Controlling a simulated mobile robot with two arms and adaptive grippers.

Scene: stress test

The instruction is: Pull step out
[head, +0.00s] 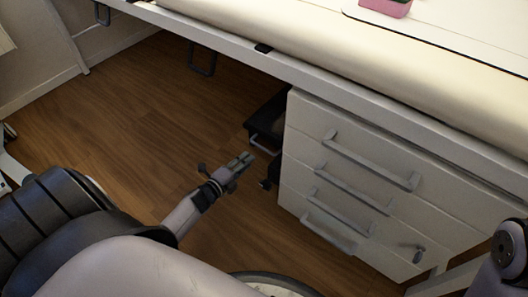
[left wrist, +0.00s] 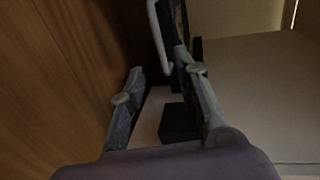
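The step (head: 268,120) is a black piece under the bench, just left of the drawer unit, and is partly hidden by it. A pale handle bar (head: 262,141) runs along its front. In the left wrist view the pale handle (left wrist: 158,38) shows beyond the fingertips, beside the step's dark body. My left gripper (head: 243,160) is low over the floor, just in front of the step and left of the drawers. Its two fingers (left wrist: 160,64) stand apart with nothing seen gripped between them. My right gripper is out of view.
A white drawer unit (head: 300,165) with grey bar handles stands close to the right of my left gripper. The cream padded bench (head: 300,50) overhangs above. Wooden floor (head: 130,115) is open to the left. A pink object (head: 390,8) lies on top.

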